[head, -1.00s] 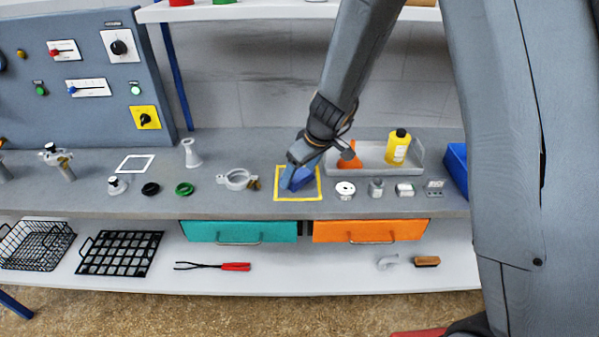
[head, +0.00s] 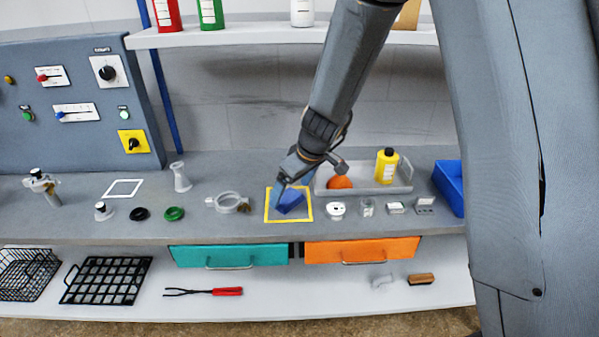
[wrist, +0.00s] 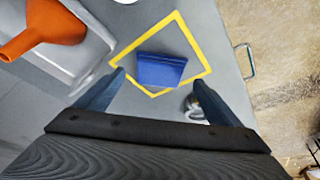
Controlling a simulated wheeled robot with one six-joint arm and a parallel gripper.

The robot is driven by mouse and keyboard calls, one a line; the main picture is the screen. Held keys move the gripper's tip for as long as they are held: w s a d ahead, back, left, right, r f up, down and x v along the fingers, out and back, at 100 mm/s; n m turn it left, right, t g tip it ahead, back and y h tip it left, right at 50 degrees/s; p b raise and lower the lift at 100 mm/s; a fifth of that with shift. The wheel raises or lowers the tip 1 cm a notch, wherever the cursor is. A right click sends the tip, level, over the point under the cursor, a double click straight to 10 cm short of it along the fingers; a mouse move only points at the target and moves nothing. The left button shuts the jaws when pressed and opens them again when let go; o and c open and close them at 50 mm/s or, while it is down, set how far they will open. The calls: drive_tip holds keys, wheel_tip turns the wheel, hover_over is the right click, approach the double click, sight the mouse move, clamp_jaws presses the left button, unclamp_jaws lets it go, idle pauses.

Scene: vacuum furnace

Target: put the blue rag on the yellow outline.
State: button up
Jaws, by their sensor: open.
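The blue rag (head: 290,202) is a small folded block on the grey bench, inside the yellow outline (head: 268,220). In the wrist view the rag (wrist: 160,70) lies within the yellow square (wrist: 196,43), towards its near part, with the yellow line showing around it. My gripper (head: 289,188) is over the outline, its fingers close to the rag in the head view. In the wrist view my gripper (wrist: 160,97) has its two fingers wide apart, with a gap between each finger and the rag. The fingers hide part of the outline.
A grey tray (head: 405,184) with an orange funnel (head: 340,183) and a yellow bottle (head: 386,166) stands behind to the right. A metal clamp ring (head: 228,202) is left of the outline. Several small parts sit to the right, near a blue bin (head: 449,188).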

drive_tip(key=b+v, duration=0.1)
drive_tip(key=v, duration=0.9)
drive_tip(key=s+d+f+m+g+h, duration=0.1)
drive_tip(key=s+d+m, duration=0.3)
drive_tip(key=s, duration=0.5)
drive_tip(key=s+d+f+m+g+h, duration=0.1)
drive_tip(key=s+d+f+m+h, duration=0.1)
drive_tip(key=s+d, duration=0.7)
drive_tip(key=f+m, duration=0.1)
drive_tip(key=m, duration=0.1)
drive_tip(key=shift+s+m, duration=0.3)
drive_tip(key=shift+d+f, duration=0.1)
